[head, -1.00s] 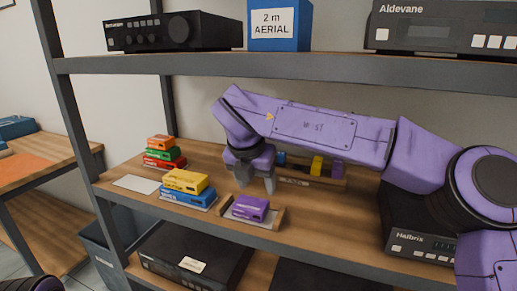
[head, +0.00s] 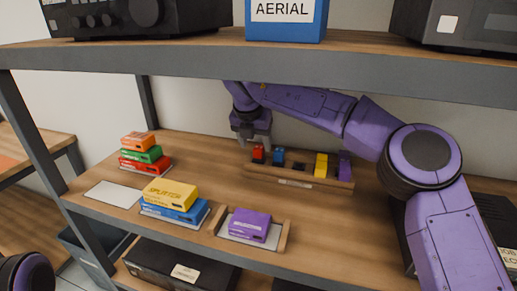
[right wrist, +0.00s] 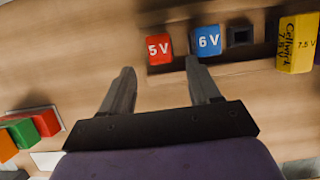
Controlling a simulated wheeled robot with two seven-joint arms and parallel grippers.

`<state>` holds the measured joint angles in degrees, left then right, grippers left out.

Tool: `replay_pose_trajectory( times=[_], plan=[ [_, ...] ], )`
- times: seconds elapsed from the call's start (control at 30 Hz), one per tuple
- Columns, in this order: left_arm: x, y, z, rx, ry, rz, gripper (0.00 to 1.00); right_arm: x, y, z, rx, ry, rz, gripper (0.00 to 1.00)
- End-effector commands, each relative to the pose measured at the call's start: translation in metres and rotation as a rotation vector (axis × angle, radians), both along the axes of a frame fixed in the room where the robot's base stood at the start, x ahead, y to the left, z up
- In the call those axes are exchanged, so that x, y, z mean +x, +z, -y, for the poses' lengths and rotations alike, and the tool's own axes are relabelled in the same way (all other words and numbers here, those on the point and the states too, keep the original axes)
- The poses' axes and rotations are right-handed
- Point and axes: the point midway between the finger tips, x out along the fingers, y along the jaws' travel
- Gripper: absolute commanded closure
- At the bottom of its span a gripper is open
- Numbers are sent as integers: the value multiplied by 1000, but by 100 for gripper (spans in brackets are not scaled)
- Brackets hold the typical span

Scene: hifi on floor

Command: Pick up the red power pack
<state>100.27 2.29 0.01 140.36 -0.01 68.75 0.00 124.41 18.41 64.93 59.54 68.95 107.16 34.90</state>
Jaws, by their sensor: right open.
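The red power pack (head: 258,154), marked 5 V, sits at the left end of a wooden rack (head: 300,183) at the back of the middle shelf. My right gripper (head: 252,145) is open and empty, close to this pack and partly in front of it. In the right wrist view the red pack (right wrist: 159,48) lies just beyond the two open fingertips (right wrist: 160,70), roughly between their lines. I cannot tell the exact gap. The blue 6 V pack (right wrist: 206,41) stands right beside it. My left gripper is out of view.
The rack also holds a dark block (head: 299,168), a yellow pack (head: 321,165) and a purple one (head: 345,165). In front are a purple box (head: 250,226) in a tray, a yellow box (head: 170,192) on a blue one, and an orange-green-red stack (head: 141,153). The upper shelf (head: 300,66) hangs overhead.

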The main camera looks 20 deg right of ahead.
Motion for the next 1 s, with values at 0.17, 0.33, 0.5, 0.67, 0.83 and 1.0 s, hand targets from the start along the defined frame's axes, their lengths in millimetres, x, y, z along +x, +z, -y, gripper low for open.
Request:
replay_pose_trajectory(
  times=[0.17,0.33,0.5,0.67,0.83,1.0],
  plan=[
    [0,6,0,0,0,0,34,14,-18,10,0,1,-4,38],
    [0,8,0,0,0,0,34,23,-43,15,0,2,-1,38],
    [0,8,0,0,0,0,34,25,-47,16,0,4,1,38],
    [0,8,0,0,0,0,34,24,-47,15,0,3,1,61],
    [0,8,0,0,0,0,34,24,-47,15,0,3,1,91],
    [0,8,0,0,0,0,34,24,-47,15,0,2,1,91]
  ],
)
